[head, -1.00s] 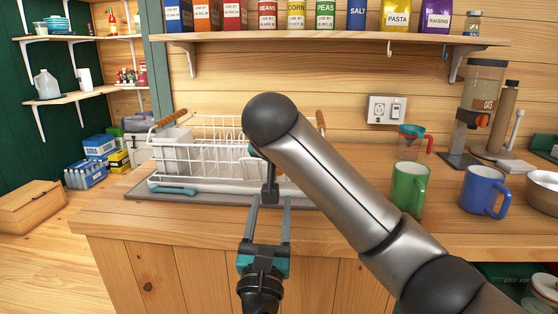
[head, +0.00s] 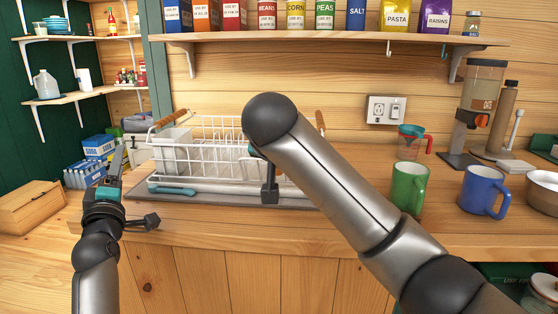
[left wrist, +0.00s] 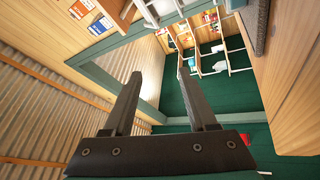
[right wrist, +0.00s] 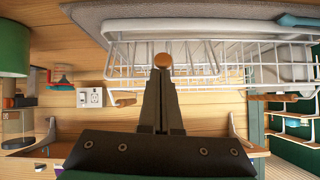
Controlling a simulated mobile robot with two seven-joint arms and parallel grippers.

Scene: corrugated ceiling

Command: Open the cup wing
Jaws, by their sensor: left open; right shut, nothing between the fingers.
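The white wire dish rack (head: 214,124) stands on a grey mat (head: 232,198) on the counter, with brown wooden handles (head: 163,121) at its ends. I cannot tell which wire part is the cup wing. My left gripper (head: 117,160) is open and empty, pointing up left of the rack and apart from it. Its spread fingers show in the left wrist view (left wrist: 160,70). My right gripper (right wrist: 161,75) is shut and empty beside the rack. A round wooden knob (right wrist: 162,60) is just at its fingertips; contact is unclear.
A green mug (head: 408,188), a blue mug (head: 482,190) and a measuring cup (head: 411,142) stand on the counter right of the rack. A shelf (head: 330,40) with boxes hangs above. The front counter edge is clear.

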